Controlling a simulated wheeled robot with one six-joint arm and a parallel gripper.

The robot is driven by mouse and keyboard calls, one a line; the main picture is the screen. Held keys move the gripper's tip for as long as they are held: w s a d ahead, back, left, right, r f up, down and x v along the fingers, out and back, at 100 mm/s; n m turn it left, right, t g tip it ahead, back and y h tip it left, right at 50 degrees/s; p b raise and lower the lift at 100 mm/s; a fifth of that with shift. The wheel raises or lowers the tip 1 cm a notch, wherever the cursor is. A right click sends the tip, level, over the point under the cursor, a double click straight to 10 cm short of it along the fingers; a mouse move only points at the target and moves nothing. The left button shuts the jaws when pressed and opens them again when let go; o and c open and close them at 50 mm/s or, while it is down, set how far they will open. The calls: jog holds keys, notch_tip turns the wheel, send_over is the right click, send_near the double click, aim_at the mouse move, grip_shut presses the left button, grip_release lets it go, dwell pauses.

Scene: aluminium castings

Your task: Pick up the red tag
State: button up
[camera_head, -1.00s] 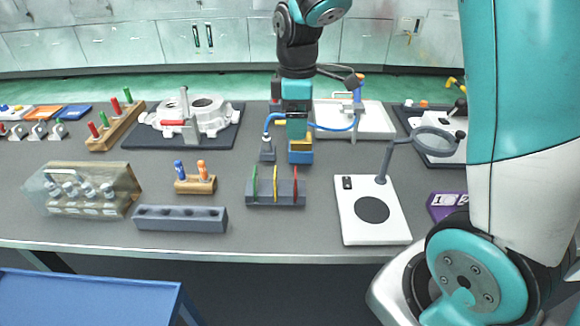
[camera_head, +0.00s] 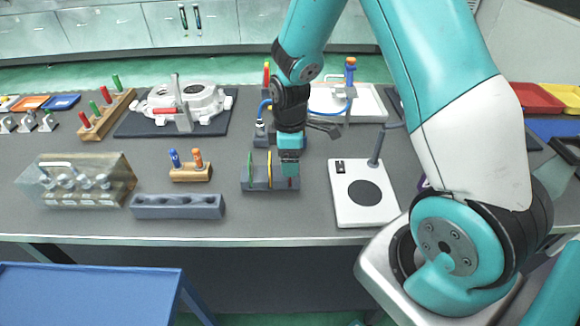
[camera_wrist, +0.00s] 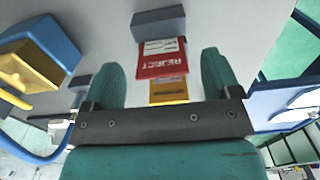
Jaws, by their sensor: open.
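The red tag (camera_wrist: 162,58), marked REJECT, shows in the wrist view between my gripper's two fingers. In the head view it is mostly hidden behind my gripper (camera_head: 289,168). My gripper (camera_wrist: 163,72) is open, with a teal finger on each side of the red tag and gaps visible. A yellow tag (camera_wrist: 168,92) shows just behind the red one, and also in the head view (camera_head: 270,157). A green tag (camera_head: 250,165) stands at the left of the grey rack (camera_head: 258,186). The end of the rack also shows in the wrist view (camera_wrist: 158,24).
A white plate with a black disc (camera_head: 345,212) lies right of the rack. A wooden block with blue and orange pegs (camera_head: 190,175) and a grey holed bar (camera_head: 165,213) are left. A blue and yellow block (camera_wrist: 38,58) and a cable are close in the wrist view.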

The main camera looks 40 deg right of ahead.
jog(key=shift+s+f, duration=0.1)
jog(key=shift+f, duration=1.35)
jog(key=c, duration=1)
jog(key=shift+r, duration=0.1)
